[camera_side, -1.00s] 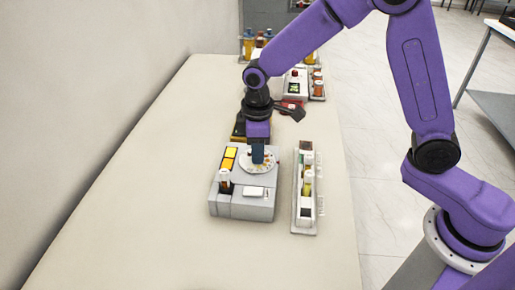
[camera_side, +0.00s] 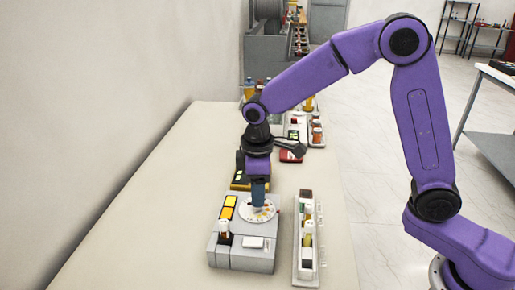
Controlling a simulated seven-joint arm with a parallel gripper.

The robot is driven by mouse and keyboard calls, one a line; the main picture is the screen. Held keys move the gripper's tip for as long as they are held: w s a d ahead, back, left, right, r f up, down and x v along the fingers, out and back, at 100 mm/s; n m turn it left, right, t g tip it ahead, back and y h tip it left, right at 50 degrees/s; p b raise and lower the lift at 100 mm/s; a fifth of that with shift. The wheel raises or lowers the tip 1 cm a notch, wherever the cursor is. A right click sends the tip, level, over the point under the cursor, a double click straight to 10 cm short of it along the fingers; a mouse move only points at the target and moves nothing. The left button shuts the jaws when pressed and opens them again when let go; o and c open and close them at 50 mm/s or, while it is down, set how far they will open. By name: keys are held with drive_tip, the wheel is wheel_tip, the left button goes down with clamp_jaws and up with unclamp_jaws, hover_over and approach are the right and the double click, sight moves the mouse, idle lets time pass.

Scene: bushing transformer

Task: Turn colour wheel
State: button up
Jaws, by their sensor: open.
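The colour wheel (camera_side: 264,212) is a pale round disc with small coloured spots around its rim. It lies on the top of a grey box-shaped device (camera_side: 242,255). My gripper (camera_side: 258,204) points straight down over the wheel, with its fingertips at or just above the disc near its middle. The fingers hide part of the wheel. The gap between them is too small to make out in this view, and I cannot tell whether they touch the disc.
Yellow squares (camera_side: 229,207) and a small bottle (camera_side: 224,230) are on the device's left side. A narrow tray of bottles (camera_side: 308,240) stands close to its right. A red item (camera_side: 290,156) and more trays lie behind. The table's left part (camera_side: 140,200) is clear.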

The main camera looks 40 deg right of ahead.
wheel_tip(320, 180, up, 14)
hover_over(247, 227)
drive_tip(key=w+d, duration=0.2)
drive_tip(key=d, duration=0.3)
drive_tip(key=shift+w, duration=0.2)
drive_tip(key=s+d+f, duration=0.3)
drive_tip(key=s+d, duration=0.1)
drive_tip(key=s, duration=0.5)
drive_tip(key=s+d+f+n, duration=0.1)
drive_tip(key=s+d+f, duration=0.3)
drive_tip(key=s, duration=0.5)
drive_tip(key=s+d+f, duration=0.3)
drive_tip(key=s+d, duration=0.2)
drive_tip(key=s, duration=0.4)
drive_tip(key=shift+d+f+n+y, duration=0.2)
drive_tip(key=shift+d+n+y, duration=0.1)
drive_tip(key=shift+d+n, duration=0.1)
drive_tip(key=shift+w, duration=0.1)
drive_tip(key=w+a+r+n, duration=0.1)
drive_tip(key=w+a+r, duration=0.3)
drive_tip(key=w, duration=0.5)
drive_tip(key=w+a+r, duration=0.3)
drive_tip(key=w+a, duration=0.2)
drive_tip(key=w, duration=0.4)
drive_tip(key=w+a+r+n, duration=0.1)
drive_tip(key=w+a+r, duration=0.3)
drive_tip(key=w, duration=0.5)
drive_tip(key=f, duration=1.8)
drive_tip(key=shift+w+a, duration=0.15)
drive_tip(key=shift+a, duration=0.2)
